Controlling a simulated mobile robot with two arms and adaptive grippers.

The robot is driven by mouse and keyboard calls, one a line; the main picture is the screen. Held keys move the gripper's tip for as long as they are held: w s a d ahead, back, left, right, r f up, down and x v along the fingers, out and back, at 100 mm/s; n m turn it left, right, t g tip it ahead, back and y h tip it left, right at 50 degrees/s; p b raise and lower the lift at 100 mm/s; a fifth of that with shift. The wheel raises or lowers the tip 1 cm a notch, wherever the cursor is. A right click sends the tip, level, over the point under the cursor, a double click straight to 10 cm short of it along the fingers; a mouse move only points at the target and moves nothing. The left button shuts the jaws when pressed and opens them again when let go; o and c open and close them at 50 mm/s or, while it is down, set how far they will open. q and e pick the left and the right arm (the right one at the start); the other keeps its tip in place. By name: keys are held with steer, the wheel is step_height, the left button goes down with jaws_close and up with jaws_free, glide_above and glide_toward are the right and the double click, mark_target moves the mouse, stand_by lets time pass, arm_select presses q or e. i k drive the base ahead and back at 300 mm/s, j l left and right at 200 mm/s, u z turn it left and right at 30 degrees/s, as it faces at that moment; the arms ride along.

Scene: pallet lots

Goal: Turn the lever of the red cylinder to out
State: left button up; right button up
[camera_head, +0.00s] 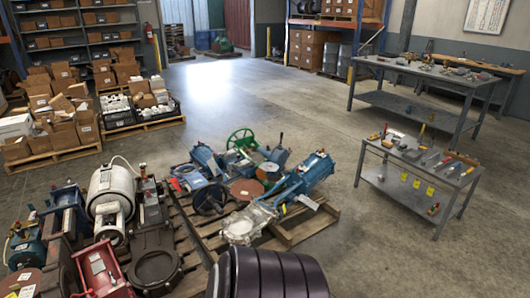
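Pallets of used machine parts lie on the floor in front of me. A red metal housing (103,272) sits at the front of the left pallet; I cannot tell whether it is the red cylinder. Small upright levers or handles show on several parts, but no lever on a red cylinder can be made out. Neither gripper is in view.
The middle pallet (283,237) holds blue motors (318,170) and a green handwheel (242,140). A low steel table (400,155) with hand tools stands right, a bigger workbench (440,78) behind it. Boxes fill the left. Floor between middle pallet and low table is clear.

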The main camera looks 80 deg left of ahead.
mark_target(114, 283)
steer(key=u, duration=3.95)
